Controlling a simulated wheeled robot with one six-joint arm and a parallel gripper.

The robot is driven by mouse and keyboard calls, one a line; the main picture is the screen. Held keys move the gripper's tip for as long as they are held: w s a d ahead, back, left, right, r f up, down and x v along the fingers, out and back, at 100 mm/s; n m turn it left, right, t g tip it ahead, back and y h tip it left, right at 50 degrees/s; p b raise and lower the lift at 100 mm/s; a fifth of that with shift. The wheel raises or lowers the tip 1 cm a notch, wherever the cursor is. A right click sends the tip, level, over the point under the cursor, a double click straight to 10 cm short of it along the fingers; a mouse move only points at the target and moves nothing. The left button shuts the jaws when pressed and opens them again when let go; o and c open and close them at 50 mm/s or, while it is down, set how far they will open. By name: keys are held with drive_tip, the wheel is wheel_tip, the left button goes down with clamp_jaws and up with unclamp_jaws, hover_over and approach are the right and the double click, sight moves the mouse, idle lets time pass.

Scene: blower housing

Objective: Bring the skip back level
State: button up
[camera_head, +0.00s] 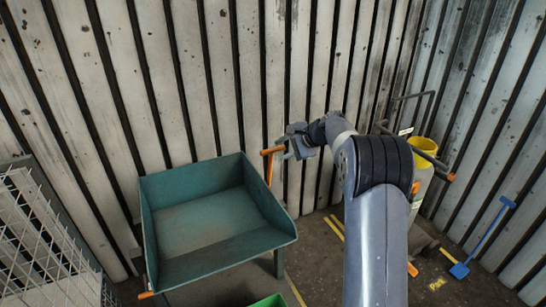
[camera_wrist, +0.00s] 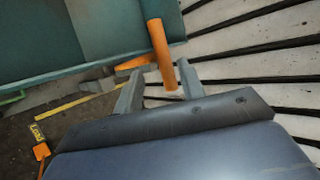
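The teal skip (camera_head: 205,220) is in the left middle of the head view, its open inside facing up and towards me. I cannot tell its exact tilt. An orange handle (camera_head: 269,164) stands at its far right side. In the wrist view the handle (camera_wrist: 160,48) comes down from the skip's wall (camera_wrist: 80,40). My gripper (camera_head: 298,145) is beside the handle. In the wrist view the open fingers (camera_wrist: 160,80) are on either side of the handle's lower end, with gaps showing. The skip's underside is mostly hidden.
A wire mesh cage (camera_head: 45,245) stands at the left. A yellow-topped container (camera_head: 424,146) and a trolley frame (camera_head: 412,100) are behind my arm at the right. A blue shovel (camera_head: 480,240) leans at the far right. A bright green container (camera_head: 266,301) is below the skip. Corrugated walls close the back.

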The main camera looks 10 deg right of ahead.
drive_tip(key=shift+s+d+r+b, duration=0.2)
drive_tip(key=shift+s+d+r, duration=0.2)
drive_tip(key=shift+s+r, duration=0.4)
drive_tip(key=shift+s+d+r+b, duration=0.15)
drive_tip(key=shift+s+d+r, duration=0.25)
drive_tip(key=shift+s+r, duration=0.35)
drive_tip(key=shift+p+x, duration=0.8)
drive_tip(key=shift+x, duration=2.9)
drive_tip(key=shift+w+d, duration=0.1)
drive_tip(key=shift+d, duration=0.05)
